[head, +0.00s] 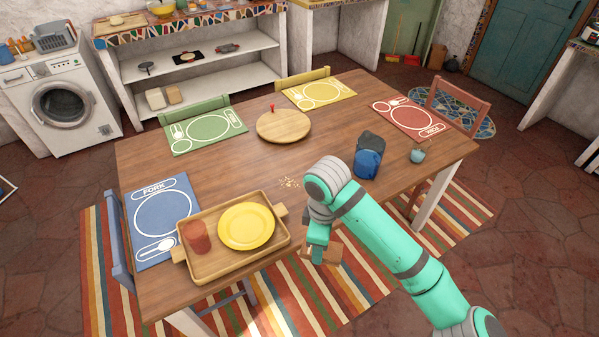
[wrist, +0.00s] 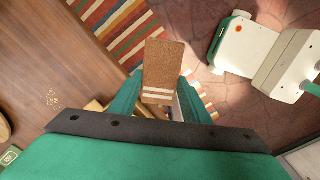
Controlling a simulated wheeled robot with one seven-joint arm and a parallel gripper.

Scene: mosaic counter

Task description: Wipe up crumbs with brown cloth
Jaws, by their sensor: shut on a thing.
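Small pale crumbs (head: 289,183) lie on the wooden table, right of the tray and left of my arm. They also show at the left of the wrist view (wrist: 51,100). My gripper (head: 322,252) is at the table's near edge, to the right of the tray. It is shut on the brown cloth (head: 329,249). In the wrist view the cloth (wrist: 164,68) is a flat brown rectangle with pale stripes near its lower end, held between the green fingers. The cloth is apart from the crumbs, and the striped rug and floor show behind it.
A wooden tray (head: 184,258) with a red cup (head: 196,238) and yellow plate (head: 246,226) sits near the front left. A dark blue container (head: 368,160) and small teal cup (head: 417,156) stand to the right. A round board (head: 283,127) lies behind. The tabletop around the crumbs is clear.

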